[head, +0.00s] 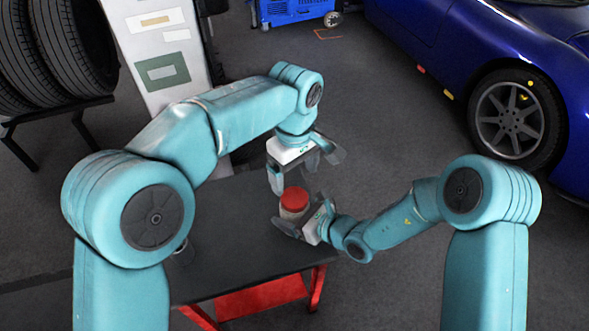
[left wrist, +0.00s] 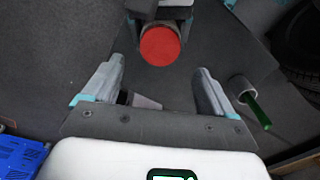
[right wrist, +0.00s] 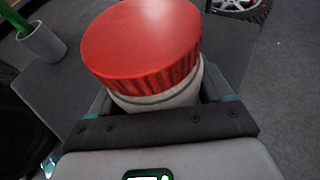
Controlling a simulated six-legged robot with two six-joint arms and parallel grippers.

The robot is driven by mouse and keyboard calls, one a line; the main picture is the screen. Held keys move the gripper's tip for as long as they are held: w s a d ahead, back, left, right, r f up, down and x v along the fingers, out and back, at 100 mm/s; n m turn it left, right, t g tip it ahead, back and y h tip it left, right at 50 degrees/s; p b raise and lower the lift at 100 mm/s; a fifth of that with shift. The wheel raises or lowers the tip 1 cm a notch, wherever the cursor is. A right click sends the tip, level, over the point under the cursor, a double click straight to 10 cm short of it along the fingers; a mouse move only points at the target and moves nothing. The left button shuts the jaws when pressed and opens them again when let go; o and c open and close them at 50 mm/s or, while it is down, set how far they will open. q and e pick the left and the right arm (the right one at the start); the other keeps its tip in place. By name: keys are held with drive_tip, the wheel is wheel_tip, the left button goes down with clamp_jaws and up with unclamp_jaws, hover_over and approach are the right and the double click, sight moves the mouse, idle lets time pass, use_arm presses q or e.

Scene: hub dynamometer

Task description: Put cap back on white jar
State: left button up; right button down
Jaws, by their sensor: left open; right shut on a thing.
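The white jar (head: 292,211) stands out beneath a round red cap (head: 294,198) near the right end of the dark table. In the right wrist view, the ribbed cap (right wrist: 142,42) sits over the jar's mouth (right wrist: 160,99), and I cannot tell whether it is fully seated. My right gripper (head: 304,221) is shut on the jar's body, and its fingers hide much of the lower jar. My left gripper (head: 304,168) is open and empty, just above and behind the cap. In the left wrist view, the cap (left wrist: 160,46) lies beyond the open fingertips.
A grey cup (left wrist: 242,88) with a green stick stands on the table (head: 240,235), and it also shows in the right wrist view (right wrist: 43,43). A white panel (head: 165,60), tires (head: 60,55) and a blue car (head: 440,40) are around. The table's middle is clear.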

sight(294, 197)
use_arm(q)
wheel_tip(294, 197, down, 8)
drive_tip(key=shift+r, duration=0.15)
idle(0.3)
drive_tip(key=c, duration=1.1)
drive_tip(key=m, duration=0.6)
drive_tip(key=shift+m, duration=0.3)
drive_tip(key=o, duration=1.2)
